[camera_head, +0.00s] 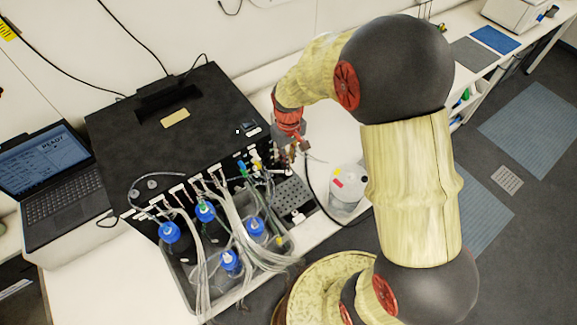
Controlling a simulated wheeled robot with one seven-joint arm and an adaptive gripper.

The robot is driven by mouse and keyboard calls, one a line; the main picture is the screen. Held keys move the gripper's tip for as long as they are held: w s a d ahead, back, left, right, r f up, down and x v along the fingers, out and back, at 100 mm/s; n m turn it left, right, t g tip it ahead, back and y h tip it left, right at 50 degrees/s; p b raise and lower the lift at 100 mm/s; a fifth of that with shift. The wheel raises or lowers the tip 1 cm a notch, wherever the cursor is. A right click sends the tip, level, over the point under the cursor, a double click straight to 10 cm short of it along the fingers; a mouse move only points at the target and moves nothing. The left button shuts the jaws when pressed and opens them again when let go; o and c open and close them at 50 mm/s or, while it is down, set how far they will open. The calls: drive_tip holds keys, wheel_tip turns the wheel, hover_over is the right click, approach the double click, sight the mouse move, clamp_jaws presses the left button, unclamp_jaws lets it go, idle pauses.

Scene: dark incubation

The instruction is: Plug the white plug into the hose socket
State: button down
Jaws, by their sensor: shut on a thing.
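My gripper (289,156) is at the right front corner of the black box (205,120), pointing down and shut on a small pale thing. It appears to be the white plug (304,147), but it is too small and too covered by the fingers to make out fully. A thin pale line runs from there to the right. The hose socket cannot be told apart among the small fittings and clear hoses on the box's front, just left of my gripper. I cannot tell whether the plug touches any fitting.
A grey tray (188,291) holds several blue-capped bottles with clear hoses. A perforated grey block (291,194) and a white container (347,188) stand right of it. A laptop (52,172) is at left. A black cable loops near the container. My arm covers the right middle.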

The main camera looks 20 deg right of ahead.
drive_tip(key=shift+r+p, duration=0.55)
drive_tip(key=shift+r, duration=0.55)
drive_tip(key=shift+r+p, duration=0.35)
drive_tip(key=shift+r, duration=0.15)
drive_tip(key=s, duration=0.9)
drive_tip(key=f+b, duration=0.5)
drive_tip(key=f, duration=0.2)
drive_tip(key=f+b, duration=0.5)
drive_tip(key=f, duration=0.2)
drive_tip(key=f+b, duration=0.5)
drive_tip(key=f, duration=0.3)
drive_tip(key=shift+w+a, duration=0.25)
drive_tip(key=shift+f+b, duration=0.4)
drive_tip(key=shift+f, duration=0.35)
idle(0.7)
drive_tip(key=c, duration=1.9)
unclamp_jaws()
